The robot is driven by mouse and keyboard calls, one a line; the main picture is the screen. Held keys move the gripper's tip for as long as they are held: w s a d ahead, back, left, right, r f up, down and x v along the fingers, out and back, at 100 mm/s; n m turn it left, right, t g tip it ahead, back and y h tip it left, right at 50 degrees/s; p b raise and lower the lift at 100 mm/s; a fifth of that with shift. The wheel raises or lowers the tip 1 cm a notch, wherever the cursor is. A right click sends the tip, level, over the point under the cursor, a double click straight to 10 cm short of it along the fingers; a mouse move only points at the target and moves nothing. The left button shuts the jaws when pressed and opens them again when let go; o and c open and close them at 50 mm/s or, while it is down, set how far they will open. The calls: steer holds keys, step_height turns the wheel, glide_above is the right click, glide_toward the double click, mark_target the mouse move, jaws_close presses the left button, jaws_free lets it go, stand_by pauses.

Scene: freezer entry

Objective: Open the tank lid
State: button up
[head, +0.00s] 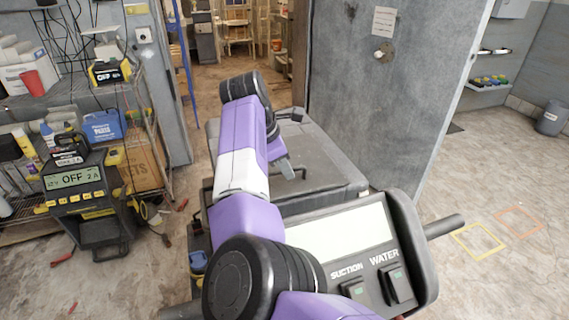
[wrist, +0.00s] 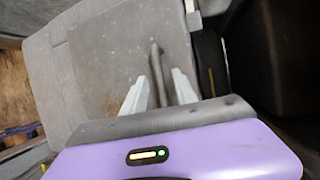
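A grey floor-cleaning machine stands in front of me, with its grey tank lid (head: 330,172) on top, lying flat and apparently closed. In the wrist view the lid (wrist: 95,65) is a worn grey panel filling the upper left. A dark rod-like handle (wrist: 155,62) runs along it toward my gripper. My gripper (wrist: 158,76) is open, its two light grey fingers apart, with the rod between them in the picture. Contact cannot be told. In the head view my gripper (head: 287,170) is over the lid's left part, mostly hidden by my purple arm.
The machine's control panel (head: 345,235) with SUCTION and WATER switches is nearest me, with a handlebar (head: 445,226) at right. A grey door (head: 385,100) stands behind the machine. A battery charger (head: 75,190) and cluttered shelves are at left.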

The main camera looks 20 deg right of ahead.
steer(key=shift+d+f, duration=0.1)
steer(key=shift+f, duration=0.05)
jaws_close()
stand_by(1.4)
